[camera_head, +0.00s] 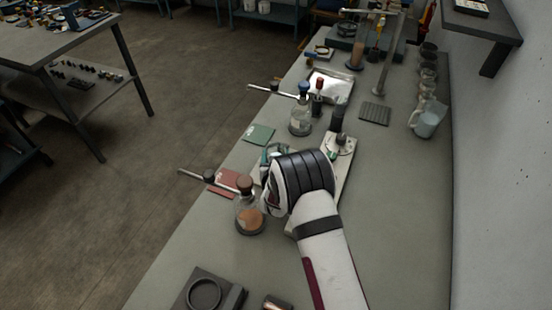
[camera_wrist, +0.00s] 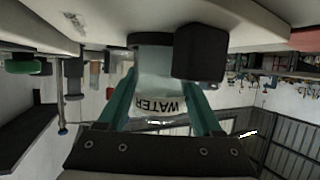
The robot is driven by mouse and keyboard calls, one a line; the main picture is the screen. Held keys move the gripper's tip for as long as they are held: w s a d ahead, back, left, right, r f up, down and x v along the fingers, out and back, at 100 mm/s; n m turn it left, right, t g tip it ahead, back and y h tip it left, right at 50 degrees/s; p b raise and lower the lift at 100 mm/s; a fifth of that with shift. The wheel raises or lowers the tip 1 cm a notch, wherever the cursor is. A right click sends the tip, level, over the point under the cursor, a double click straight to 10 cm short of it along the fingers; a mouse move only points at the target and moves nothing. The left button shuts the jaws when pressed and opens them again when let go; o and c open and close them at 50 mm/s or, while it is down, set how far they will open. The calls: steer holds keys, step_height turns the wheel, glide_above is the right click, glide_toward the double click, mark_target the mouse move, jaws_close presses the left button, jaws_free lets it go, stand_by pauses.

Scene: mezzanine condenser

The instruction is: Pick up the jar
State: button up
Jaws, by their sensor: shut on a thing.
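In the wrist view a clear jar (camera_wrist: 153,72) with a white label reading "WATER" sits between the teal fingers of my gripper (camera_wrist: 160,98). The fingers are shut on it, one on each side. The jar and label appear upside down in this view. A dark block (camera_wrist: 200,53) covers part of the jar's right side. In the head view my arm hides the jar, and only a little teal of my gripper (camera_head: 271,153) shows beside the black-banded wrist. I cannot tell whether the jar touches the surface by it.
A flask with brown contents (camera_head: 250,219) stands close left of my arm. A clear flask with a blue stopper (camera_head: 300,121) stands farther back. A white apparatus (camera_head: 343,149) is just beyond my wrist. The bench's near right is clear.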

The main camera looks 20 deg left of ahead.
jaws_close()
steer(key=shift+r, duration=0.1)
